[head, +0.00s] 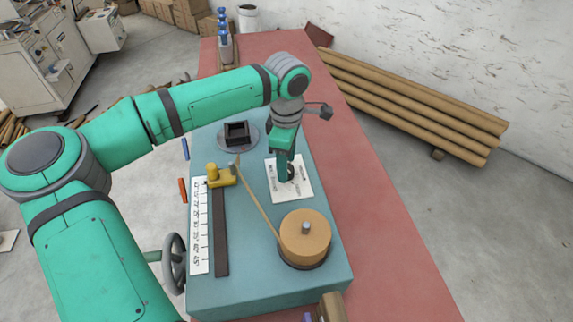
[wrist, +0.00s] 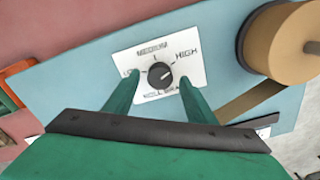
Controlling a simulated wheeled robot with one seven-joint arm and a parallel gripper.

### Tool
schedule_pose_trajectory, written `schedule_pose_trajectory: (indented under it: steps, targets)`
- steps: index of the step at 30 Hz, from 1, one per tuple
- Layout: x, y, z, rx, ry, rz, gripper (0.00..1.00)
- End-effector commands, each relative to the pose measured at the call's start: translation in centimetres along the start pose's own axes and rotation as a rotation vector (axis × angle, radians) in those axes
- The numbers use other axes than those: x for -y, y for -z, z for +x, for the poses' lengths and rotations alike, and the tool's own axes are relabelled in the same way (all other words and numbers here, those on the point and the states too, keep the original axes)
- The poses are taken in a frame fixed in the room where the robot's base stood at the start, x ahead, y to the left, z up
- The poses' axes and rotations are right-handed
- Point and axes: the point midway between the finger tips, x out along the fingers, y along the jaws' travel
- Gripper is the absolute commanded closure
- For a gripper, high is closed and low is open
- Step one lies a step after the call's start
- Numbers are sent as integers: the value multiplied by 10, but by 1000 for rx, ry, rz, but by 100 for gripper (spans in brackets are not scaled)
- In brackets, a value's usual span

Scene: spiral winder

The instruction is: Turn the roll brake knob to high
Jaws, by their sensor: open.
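The roll brake knob (wrist: 160,75) is small, round and black. It sits on a white label plate (wrist: 194,60) with LOW at left, MEDIUM at top and HIGH at right in the wrist view. I cannot tell surely where its pointer is set. My gripper (wrist: 159,78) is open, with one green finger on each side of the knob and visible gaps between; no contact shows. In the head view my gripper (head: 288,168) comes down over the plate (head: 279,192) and partly hides the knob (head: 291,173).
The teal machine top (head: 252,287) carries a tan roll (head: 305,234) with a strip running to a yellow guide (head: 221,176). A white scale (head: 199,245), a dark square holder (head: 237,131) and a handwheel (head: 174,262) are nearby. The red table (head: 385,235) is clear at right.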

Motion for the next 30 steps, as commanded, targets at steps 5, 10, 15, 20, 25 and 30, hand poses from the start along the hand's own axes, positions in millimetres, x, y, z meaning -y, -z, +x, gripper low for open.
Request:
schedule_pose_trajectory:
  steps: [5, 10, 15, 20, 25, 30]
  targets:
    - [-1, 1, -34, -2, -4, 0, 50]
    - [0, 0, -65, -1, -3, 0, 50]
    - [0, 0, -85, 0, -3, -1, 50]
    - [0, 0, -92, -1, -2, 0, 50]
    - [0, 0, -93, 0, -1, 1, 50]
    - [0, 0, -93, 0, -2, 1, 50]
